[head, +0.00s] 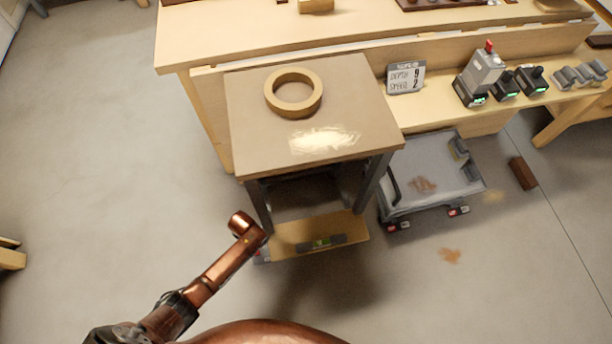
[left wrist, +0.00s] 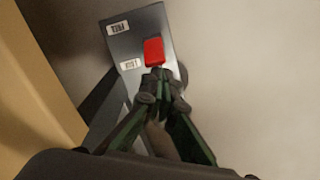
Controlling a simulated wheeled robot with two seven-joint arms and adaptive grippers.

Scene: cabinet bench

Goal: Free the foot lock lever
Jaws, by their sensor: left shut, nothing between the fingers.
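The foot lock lever shows as a red pad (left wrist: 153,52) on a grey plate (left wrist: 124,42) in the left wrist view. The plate has two white labels, an upper one (left wrist: 118,28) that seems to read FREE and a lower one (left wrist: 131,64) that seems to read LOCK. The pad sits right of the labels, nearer the lower one in height. My left gripper (left wrist: 160,76) is shut and empty, its fingertips right at the pad's lower edge; I cannot tell whether they touch. In the head view a bit of red (head: 262,254) shows low beside the stand's front left leg. My right gripper is out of view.
The stand (head: 250,110) carries a tan ring (head: 293,110) and has a low front board (head: 350,228) with a green level (head: 321,243). A grey wheeled cart (head: 425,185) stands right of it, a brown block (head: 522,173) beyond.

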